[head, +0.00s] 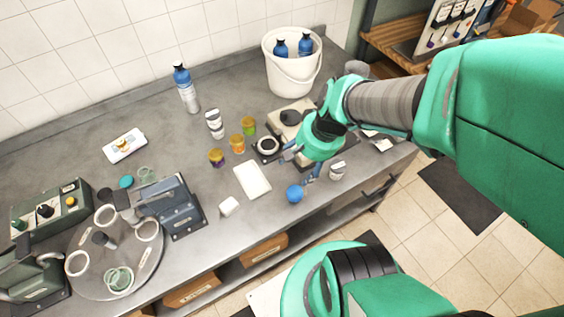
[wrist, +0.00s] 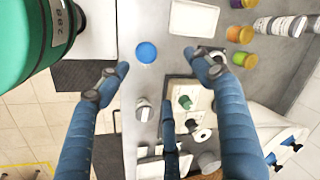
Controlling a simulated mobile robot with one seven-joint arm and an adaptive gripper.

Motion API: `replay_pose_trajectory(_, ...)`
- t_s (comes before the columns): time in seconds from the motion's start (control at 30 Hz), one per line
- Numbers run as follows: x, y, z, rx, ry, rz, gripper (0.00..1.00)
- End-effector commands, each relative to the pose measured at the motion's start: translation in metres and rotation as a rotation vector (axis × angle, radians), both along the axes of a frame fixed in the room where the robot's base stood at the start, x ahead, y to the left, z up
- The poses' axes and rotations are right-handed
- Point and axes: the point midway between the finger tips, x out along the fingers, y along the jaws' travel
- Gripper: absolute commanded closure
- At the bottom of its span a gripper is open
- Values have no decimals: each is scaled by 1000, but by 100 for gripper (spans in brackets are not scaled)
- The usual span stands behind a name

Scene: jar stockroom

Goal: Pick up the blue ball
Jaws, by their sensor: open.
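The blue ball (head: 295,194) sits on the grey counter near its front edge. In the wrist view the ball (wrist: 147,53) shows just beyond the fingertips, nearer the left finger, with bare counter around it. My gripper (head: 300,167) is open and empty, with its blue fingers spread, behind the ball in the head view. In the wrist view my gripper (wrist: 155,62) has a finger on each side and a third lower in the middle. No finger appears to touch the ball. Its exact height above the counter is hard to tell.
A white tray (head: 252,180) and a white block (head: 229,206) lie left of the ball. A small labelled jar (head: 337,171) stands to its right.

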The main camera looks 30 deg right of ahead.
Motion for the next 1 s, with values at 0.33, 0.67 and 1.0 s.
replay_pose_trajectory(0.33,-15,-23,-59,85,67,-208,34)
replay_pose_trajectory(0.67,-16,-24,-61,87,69,-214,34)
replay_pose_trajectory(1.0,-12,-20,-83,88,69,-212,34)
